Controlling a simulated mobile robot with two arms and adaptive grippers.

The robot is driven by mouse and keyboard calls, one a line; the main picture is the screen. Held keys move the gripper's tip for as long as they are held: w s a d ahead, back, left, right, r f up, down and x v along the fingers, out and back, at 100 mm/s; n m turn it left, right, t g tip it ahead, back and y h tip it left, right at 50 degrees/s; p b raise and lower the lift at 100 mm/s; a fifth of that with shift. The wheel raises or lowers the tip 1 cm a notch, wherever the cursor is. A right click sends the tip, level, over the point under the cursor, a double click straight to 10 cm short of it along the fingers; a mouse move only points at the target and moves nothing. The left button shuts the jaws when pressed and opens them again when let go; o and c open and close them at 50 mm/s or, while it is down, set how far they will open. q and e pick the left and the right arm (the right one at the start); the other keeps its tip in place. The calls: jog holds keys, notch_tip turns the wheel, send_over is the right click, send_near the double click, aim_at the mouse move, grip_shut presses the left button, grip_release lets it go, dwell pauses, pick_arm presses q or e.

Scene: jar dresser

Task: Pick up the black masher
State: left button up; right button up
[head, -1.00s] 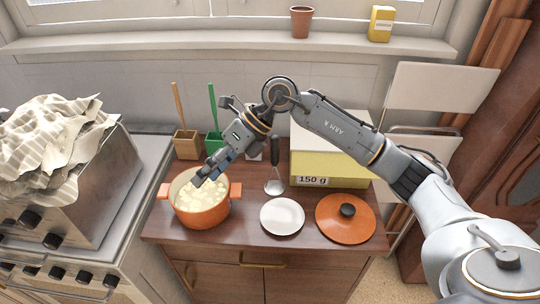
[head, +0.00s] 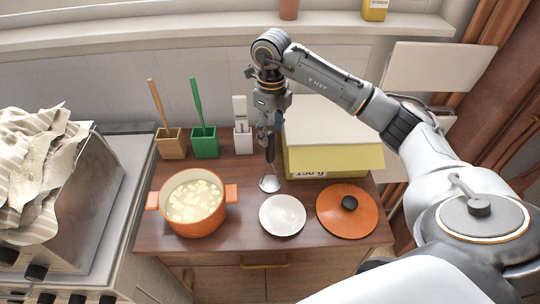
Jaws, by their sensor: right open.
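The black masher (head: 270,183) stands on the brown dresser top (head: 235,213), between the pot and the yellow box. Its pale metal head is low and its dark handle rises toward my right gripper. My right gripper (head: 268,134) points down at the upper handle, with its jaws open. The gripper covers part of the handle, so I cannot tell whether the fingers touch it. My left gripper is out of view.
An orange pot (head: 194,203) with pale chunks stands left of the masher. A white plate (head: 282,215) and an orange lid (head: 346,211) lie in front. The yellow box (head: 333,158) is close on the right. Brown (head: 172,143), green (head: 205,142) and white (head: 243,141) holders stand behind.

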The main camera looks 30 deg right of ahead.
aim_at(270, 145)
jog(key=shift+s+a+f+p, duration=0.1)
jog(key=shift+a+f+p, duration=0.05)
jog(key=shift+f+p, duration=0.8)
notch_tip(270, 145, down, 3)
jog(key=shift+f+p, duration=0.2)
jog(key=shift+p, duration=0.4)
jog(key=shift+f, duration=0.2)
jog(key=c, duration=1)
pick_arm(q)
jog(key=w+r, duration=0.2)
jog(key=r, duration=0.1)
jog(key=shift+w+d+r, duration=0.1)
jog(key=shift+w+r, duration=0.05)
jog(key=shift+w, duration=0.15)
pick_arm(e)
grip_shut()
